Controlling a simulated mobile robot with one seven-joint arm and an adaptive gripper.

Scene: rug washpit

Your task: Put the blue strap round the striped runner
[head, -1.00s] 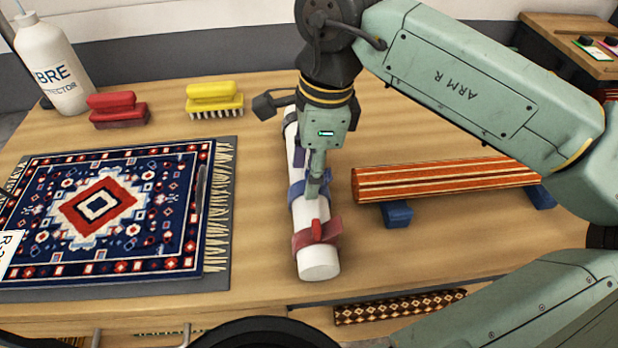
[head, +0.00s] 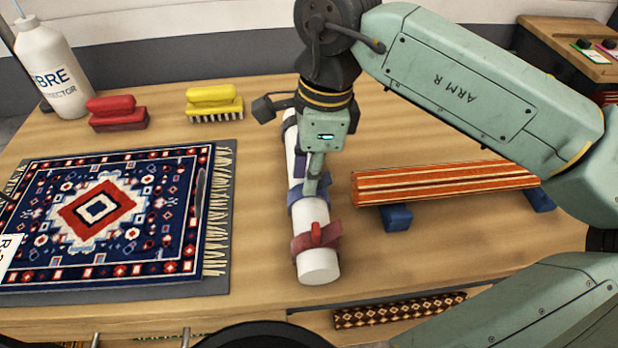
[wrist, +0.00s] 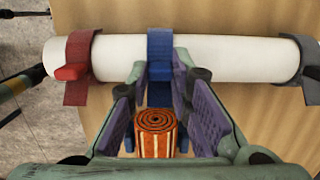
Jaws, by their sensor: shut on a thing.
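The striped runner (head: 445,183) is an orange, red and cream roll lying across two blue blocks (head: 397,217), right of the white tube (head: 319,266). The blue strap (head: 299,205) is round the tube, behind the red strap (head: 316,240). My gripper (head: 315,188) is over the tube, shut on the blue strap. In the wrist view, the blue strap (wrist: 159,45) crosses the tube between the fingertips (wrist: 159,80). The runner's spiral end (wrist: 155,121) shows below, apart from the strap. The strap's underside is hidden.
A grey strap (wrist: 306,68) is at the tube's other end. A patterned rug (head: 100,215) covers the left of the table. Red (head: 117,113) and yellow (head: 214,103) brushes and a white bottle (head: 52,68) stand behind. Bare table lies between tube and runner.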

